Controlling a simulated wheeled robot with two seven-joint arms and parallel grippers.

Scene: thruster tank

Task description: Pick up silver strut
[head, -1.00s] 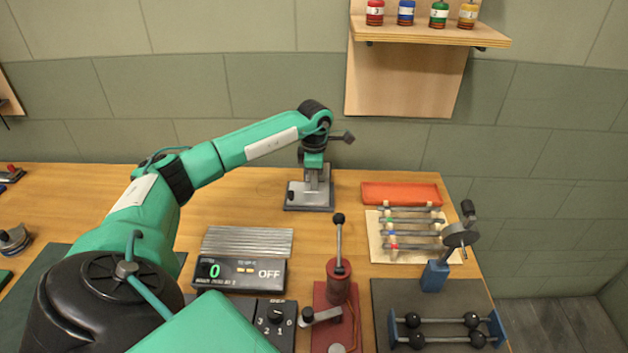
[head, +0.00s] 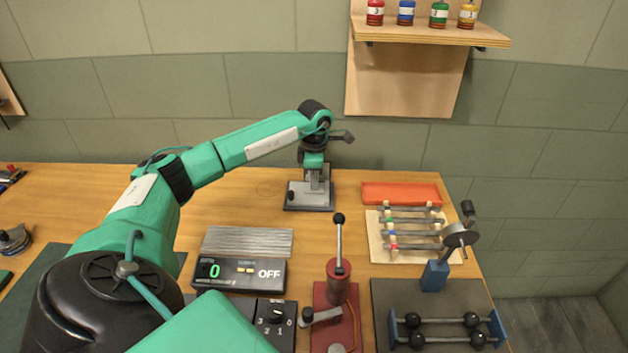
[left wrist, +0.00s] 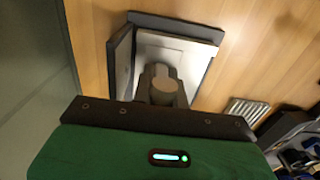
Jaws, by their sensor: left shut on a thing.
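My left gripper (head: 314,172) points down over a grey fixture (head: 308,200) near the back of the bench. It is shut on a grey upright piece that looks like the silver strut; the head view shows little of it, between the fingers and the fixture. In the left wrist view the strut (left wrist: 164,88) is a short grey cylinder between dark fingers, in front of the fixture's pale plate (left wrist: 178,50). I cannot tell whether the strut still touches the fixture. My right gripper is not in view.
A ridged metal plate (head: 247,242) and a display box reading OFF (head: 240,273) lie in front. A red lever stand (head: 338,285), a rack of rods (head: 408,240) and a blue crank stand (head: 435,275) are to the right. An orange tray (head: 400,194) is behind the rack.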

